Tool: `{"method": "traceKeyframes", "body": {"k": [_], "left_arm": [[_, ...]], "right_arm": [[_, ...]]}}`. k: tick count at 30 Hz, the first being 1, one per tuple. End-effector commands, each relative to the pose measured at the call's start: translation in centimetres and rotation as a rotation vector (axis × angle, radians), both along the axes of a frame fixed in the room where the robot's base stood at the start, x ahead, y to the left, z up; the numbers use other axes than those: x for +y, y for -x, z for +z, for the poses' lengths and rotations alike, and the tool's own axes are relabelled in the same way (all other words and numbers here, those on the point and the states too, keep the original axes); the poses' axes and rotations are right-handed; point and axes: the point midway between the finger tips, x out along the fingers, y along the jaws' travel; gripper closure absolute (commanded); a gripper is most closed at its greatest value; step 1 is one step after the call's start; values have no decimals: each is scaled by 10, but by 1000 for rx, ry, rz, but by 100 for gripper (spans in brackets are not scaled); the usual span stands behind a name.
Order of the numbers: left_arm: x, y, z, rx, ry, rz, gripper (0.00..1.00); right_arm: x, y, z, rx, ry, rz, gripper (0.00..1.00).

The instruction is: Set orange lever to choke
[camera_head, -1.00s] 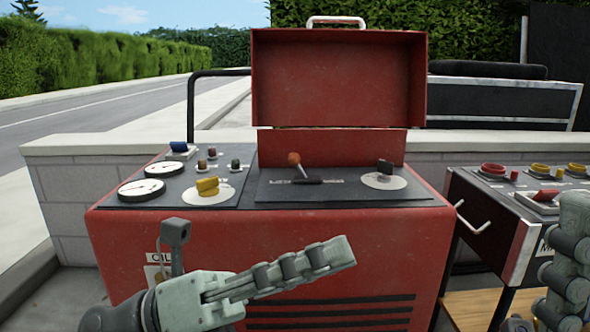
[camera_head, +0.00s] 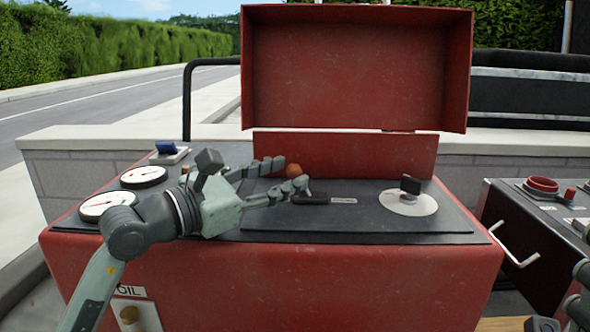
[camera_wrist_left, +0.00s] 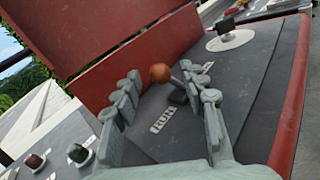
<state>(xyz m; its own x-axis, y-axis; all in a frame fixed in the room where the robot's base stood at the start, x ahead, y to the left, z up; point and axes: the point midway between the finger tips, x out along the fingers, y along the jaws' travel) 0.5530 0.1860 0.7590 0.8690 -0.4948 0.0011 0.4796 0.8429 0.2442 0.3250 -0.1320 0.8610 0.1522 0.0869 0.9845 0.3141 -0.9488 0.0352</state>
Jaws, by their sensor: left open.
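The lever with the orange ball knob (camera_head: 294,171) stands on the dark top panel of the red machine, its knob left of its dark base (camera_head: 311,198). My left gripper (camera_head: 288,178) is open at the knob, with one finger behind it and one in front. In the left wrist view the knob (camera_wrist_left: 160,73) shows between the spread fingers (camera_wrist_left: 161,82), near their tips; I cannot tell whether they touch it. A label reading RUN (camera_wrist_left: 163,120) lies beside the lever; another label (camera_wrist_left: 207,67) is unreadable. My right gripper (camera_head: 580,298) is cut off at the right edge.
The open red lid (camera_head: 355,70) rises behind the panel. A black knob on a white disc (camera_head: 409,204) is to the right, and two gauges (camera_head: 143,176) are to the left. A second panel with a red button (camera_head: 541,187) stands at far right.

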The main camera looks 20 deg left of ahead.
Motion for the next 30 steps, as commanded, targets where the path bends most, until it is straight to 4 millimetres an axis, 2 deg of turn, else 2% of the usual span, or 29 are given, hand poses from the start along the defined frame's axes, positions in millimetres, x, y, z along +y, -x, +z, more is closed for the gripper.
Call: {"method": "traceKeyframes", "body": {"k": [6,16,26,30], "left_arm": [[-13,-21,0,0,1,-1,58],[-15,-25,-1,2,0,-1,58],[-14,-25,0,2,0,-1,99],[-14,-25,0,1,-1,-1,100]], "right_arm": [[0,0,0,0,1,0,60],[0,0,0,1,1,0,60],[0,0,0,1,1,0,60],[0,0,0,0,1,0,60]]}}
